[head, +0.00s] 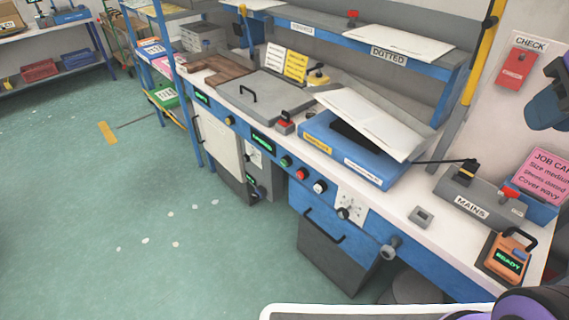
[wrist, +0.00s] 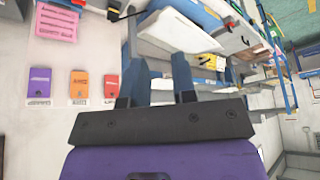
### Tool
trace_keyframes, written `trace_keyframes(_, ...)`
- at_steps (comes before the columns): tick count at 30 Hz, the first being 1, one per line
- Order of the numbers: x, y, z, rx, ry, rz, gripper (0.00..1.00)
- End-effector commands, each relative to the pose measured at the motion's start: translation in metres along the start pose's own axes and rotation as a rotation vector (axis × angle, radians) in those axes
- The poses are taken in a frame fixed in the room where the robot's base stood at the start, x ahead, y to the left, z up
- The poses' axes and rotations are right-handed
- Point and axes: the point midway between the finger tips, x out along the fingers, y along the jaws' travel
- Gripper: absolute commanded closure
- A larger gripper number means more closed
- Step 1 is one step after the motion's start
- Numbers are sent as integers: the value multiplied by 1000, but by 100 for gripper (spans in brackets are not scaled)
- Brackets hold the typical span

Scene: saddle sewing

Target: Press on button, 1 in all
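Several round buttons and knobs sit along the blue front edge of the workbench in the head view: a green button (head: 286,161), a red button (head: 302,174), a white button (head: 319,187) and a yellow one (head: 230,120). Their small markings are too small to read, so I cannot tell which is the on button. My gripper (wrist: 162,72) shows in the wrist view with its two blue-grey fingers apart and nothing between them. It is away from the button row. A blue-grey part of mine (head: 548,106) shows at the right edge of the head view.
A blue tray (head: 330,158) with white sheets lies on the bench. A grey MAINS box (head: 478,203), an orange device reading READY (head: 508,256) and a pink job card (head: 540,175) stand at right. A grey drawer (head: 335,260) is below. Open green floor (head: 110,210) lies at left.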

Motion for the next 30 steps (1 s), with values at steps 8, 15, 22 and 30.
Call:
trace_keyframes(8,0,0,0,0,0,0,100)
trace_keyframes(15,0,0,0,0,0,0,100)
trace_keyframes(22,0,0,0,0,0,0,100)
trace_keyframes(30,0,0,0,0,0,0,100)
